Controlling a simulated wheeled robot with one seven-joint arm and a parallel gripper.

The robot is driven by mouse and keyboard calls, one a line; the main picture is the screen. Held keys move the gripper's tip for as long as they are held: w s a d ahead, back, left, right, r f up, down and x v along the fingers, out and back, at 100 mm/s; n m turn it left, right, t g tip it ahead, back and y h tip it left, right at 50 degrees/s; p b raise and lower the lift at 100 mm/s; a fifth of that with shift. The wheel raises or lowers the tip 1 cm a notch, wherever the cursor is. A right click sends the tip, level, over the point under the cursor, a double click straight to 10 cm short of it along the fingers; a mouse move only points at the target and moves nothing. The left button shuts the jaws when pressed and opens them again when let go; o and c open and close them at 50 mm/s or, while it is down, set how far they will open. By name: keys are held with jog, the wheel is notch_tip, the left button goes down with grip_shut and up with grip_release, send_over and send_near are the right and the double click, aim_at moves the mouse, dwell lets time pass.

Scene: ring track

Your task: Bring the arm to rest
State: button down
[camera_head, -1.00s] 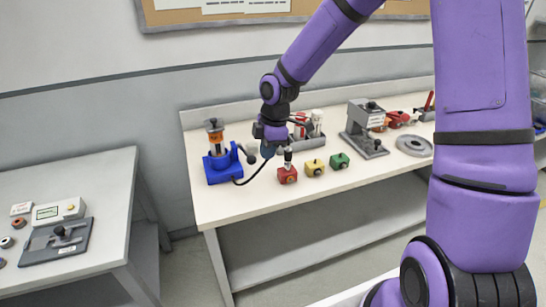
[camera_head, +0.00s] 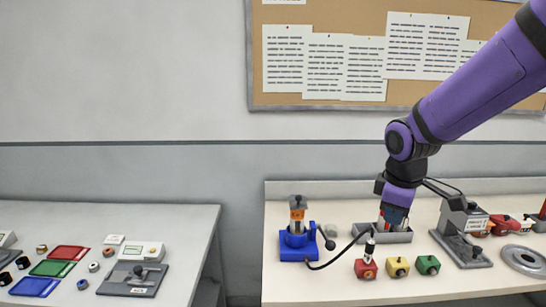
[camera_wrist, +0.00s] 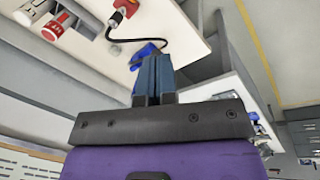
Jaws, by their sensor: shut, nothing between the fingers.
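My gripper (camera_head: 393,222) hangs from my purple arm over the bench at the right of the head view. It appears in front of the grey tray (camera_head: 398,237), above and behind the red block (camera_head: 366,268). Its fingertips are partly hard to make out there. In the wrist view the blue-grey fingers of my gripper (camera_wrist: 153,62) are together with nothing between them. A blue object shows just beyond the tips, and I cannot tell how far off it is.
The bench (camera_head: 320,288) also carries a blue fixture (camera_head: 298,243), a yellow block (camera_head: 398,266), a green block (camera_head: 428,265), a grey press (camera_head: 462,238) and a grey ring (camera_head: 525,260). A second table (camera_head: 185,225) stands left, across a gap.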

jog(key=s+d+r+m+t, duration=0.1)
jog(key=s+r+m, duration=0.4)
jog(key=s, duration=0.5)
jog(key=s+d+r+m+t, duration=0.2)
jog(key=s+d+r+m, duration=0.2)
jog(key=s, duration=0.5)
notch_tip(320, 180, up, 3)
jog(key=shift+s+f+m+y, duration=0.15)
jog(key=shift+s+m+y, duration=0.25)
jog(key=shift+m, duration=0.7)
